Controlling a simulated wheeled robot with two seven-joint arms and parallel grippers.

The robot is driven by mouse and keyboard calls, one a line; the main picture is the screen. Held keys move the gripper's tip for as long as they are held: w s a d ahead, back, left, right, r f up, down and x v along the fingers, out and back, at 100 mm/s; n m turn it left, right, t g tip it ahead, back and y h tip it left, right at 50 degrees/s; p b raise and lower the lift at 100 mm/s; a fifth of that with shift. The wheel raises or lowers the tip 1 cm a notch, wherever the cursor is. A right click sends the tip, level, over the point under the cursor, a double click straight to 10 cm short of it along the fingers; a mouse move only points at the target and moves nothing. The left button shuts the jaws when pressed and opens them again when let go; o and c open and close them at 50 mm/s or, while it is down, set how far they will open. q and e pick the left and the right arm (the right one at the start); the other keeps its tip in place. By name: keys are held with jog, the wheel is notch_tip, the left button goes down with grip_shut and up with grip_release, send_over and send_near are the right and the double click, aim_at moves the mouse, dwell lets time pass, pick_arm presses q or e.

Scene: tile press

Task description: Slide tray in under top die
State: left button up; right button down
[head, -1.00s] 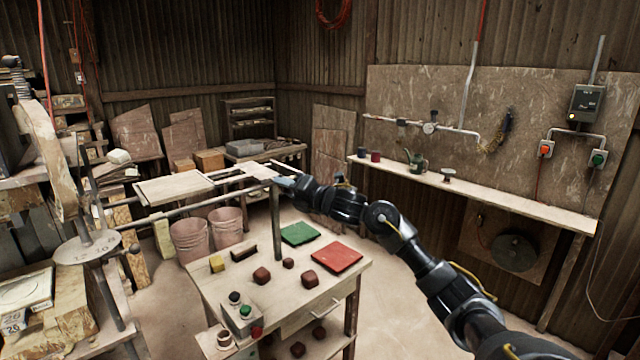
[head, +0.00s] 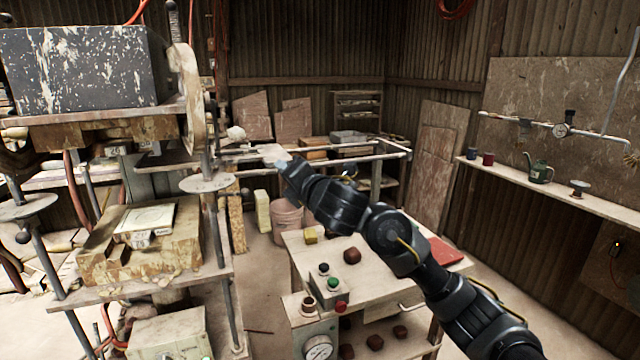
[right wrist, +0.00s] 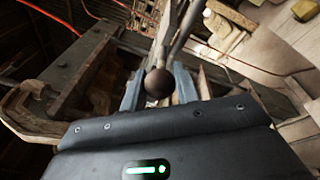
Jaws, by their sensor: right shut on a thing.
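My right gripper (head: 283,163) is shut on a dark round knob (right wrist: 158,83), which shows between its blue-grey fingers in the right wrist view. The flat tray (head: 165,160) lies on the rails to the left of the gripper, partly hidden behind the press's curved lever and post. What seems to be the top die (head: 125,135), a worn, stained block, hangs under the press's upper plate below a large dark speckled block (head: 85,70). The tray's left part is close to the die, but I cannot tell how far under it reaches. My left gripper is not in view.
The rails (head: 345,155) run out to the right over open floor. A work table (head: 375,300) with a button box (head: 328,287) stands below my right arm. A lower press block (head: 140,250) carries a pale tile. A round disc (head: 207,183) sits beside the rails.

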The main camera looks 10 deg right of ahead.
jog(key=a, duration=0.1)
jog(key=a+b, duration=0.1)
jog(key=a, duration=0.1)
jog(key=a+b, duration=0.1)
jog(key=a, duration=0.1)
jog(key=shift+s+a, duration=0.15)
jog(key=shift+s, duration=0.25)
jog(key=c, duration=1.1)
grip_release()
jog(key=p+v, duration=0.4)
jog(key=v, duration=0.6)
jog(key=shift+s, duration=0.3)
